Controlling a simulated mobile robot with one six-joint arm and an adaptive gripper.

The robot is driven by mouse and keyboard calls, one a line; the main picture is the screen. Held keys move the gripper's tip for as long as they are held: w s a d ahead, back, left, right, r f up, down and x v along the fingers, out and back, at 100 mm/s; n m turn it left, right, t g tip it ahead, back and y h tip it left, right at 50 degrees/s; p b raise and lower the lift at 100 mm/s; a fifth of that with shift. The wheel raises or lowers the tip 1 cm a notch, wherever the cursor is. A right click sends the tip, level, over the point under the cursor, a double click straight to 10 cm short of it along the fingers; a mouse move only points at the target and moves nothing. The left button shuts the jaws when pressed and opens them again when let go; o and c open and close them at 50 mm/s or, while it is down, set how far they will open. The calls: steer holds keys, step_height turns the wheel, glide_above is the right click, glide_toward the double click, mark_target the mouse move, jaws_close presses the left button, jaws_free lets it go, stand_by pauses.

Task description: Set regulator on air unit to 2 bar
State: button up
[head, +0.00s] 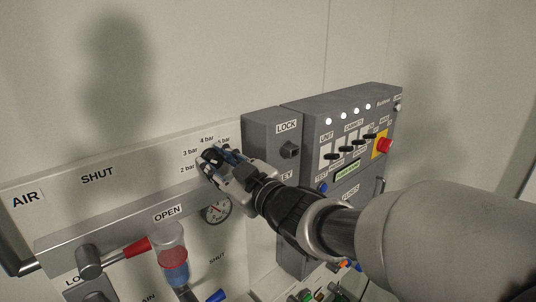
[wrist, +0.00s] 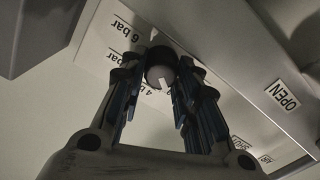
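The regulator knob (wrist: 160,72) is dark and round, with a white pointer line. In the wrist view it sits between the fingertips of my gripper (wrist: 162,75), which appear closed against its two sides. In the head view my gripper (head: 212,160) covers the knob on the air unit (head: 130,172), beside the 2 bar (head: 187,169) and 3 bar (head: 190,152) labels.
A pressure gauge (head: 216,212) sits below my gripper; its reading is too small to tell. A grey LOCK box (head: 270,145) and switch cabinet (head: 345,105) with a red button (head: 386,146) stand right.

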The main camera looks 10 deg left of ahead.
steer(key=o, duration=0.4)
steer(key=v, duration=1.2)
steer(key=shift+o, duration=0.2)
